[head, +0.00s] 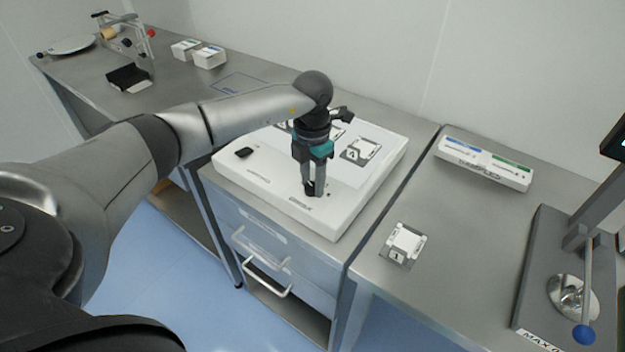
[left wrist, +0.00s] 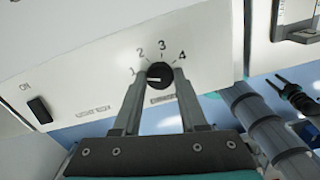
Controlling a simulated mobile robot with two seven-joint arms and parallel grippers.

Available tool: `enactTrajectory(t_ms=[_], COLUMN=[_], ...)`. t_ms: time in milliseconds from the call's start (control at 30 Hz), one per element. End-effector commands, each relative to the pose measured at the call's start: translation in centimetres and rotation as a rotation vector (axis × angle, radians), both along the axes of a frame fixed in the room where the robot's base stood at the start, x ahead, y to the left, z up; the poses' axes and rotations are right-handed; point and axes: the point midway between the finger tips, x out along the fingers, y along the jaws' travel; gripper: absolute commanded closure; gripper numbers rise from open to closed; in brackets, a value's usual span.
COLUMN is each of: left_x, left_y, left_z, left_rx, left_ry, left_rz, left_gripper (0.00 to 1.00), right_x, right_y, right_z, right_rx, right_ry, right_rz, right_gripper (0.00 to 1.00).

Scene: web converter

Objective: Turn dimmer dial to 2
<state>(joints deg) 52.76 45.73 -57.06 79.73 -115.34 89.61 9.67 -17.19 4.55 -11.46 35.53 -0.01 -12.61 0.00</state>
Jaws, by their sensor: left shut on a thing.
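The dimmer dial (left wrist: 160,75) is a small round black knob on the sloped front of a white light box (head: 235,168). Numbers 1 to 4 run in an arc around it in the left wrist view. Its white mark points left, toward the 1. My left gripper (head: 309,190) reaches down to the box's front face. Its two grey fingers (left wrist: 160,78) are shut on the dial, one on each side. In the head view the fingers hide most of the dial. My right gripper cannot be made out.
A black rocker switch (left wrist: 38,108) marked ON sits left of the dial. A labelled card (head: 361,152) lies on the light box. To the right are a numbered white block (head: 404,242), a long white box (head: 484,163) and a grey device with a blue-knobbed lever (head: 584,334).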

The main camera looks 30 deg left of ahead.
Motion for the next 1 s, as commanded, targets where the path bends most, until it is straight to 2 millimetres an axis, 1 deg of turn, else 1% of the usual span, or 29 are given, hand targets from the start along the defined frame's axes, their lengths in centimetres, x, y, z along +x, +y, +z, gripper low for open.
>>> enactTrajectory(t_ms=[267, 700, 1000], left_x=[0.0, 0.0, 0.0], left_y=[0.0, 0.0, -0.1], left_z=[0.0, 0.0, 0.0], left_rx=[0.0, 0.0, 0.0], left_ry=[-0.002, -0.002, -0.002], left_rz=[-0.154, -0.519, -0.688], left_gripper=[1.0, 1.0, 1.0], right_x=[0.0, 0.0, 0.0], right_y=[0.0, 0.0, 0.0], right_z=[-0.7, -2.0, -2.6], right_rx=[0.0, 0.0, 0.0], right_ry=[0.0, 0.0, 0.0], right_rz=[0.0, 0.0, -0.001], right_gripper=[0.5, 0.5, 0.5])
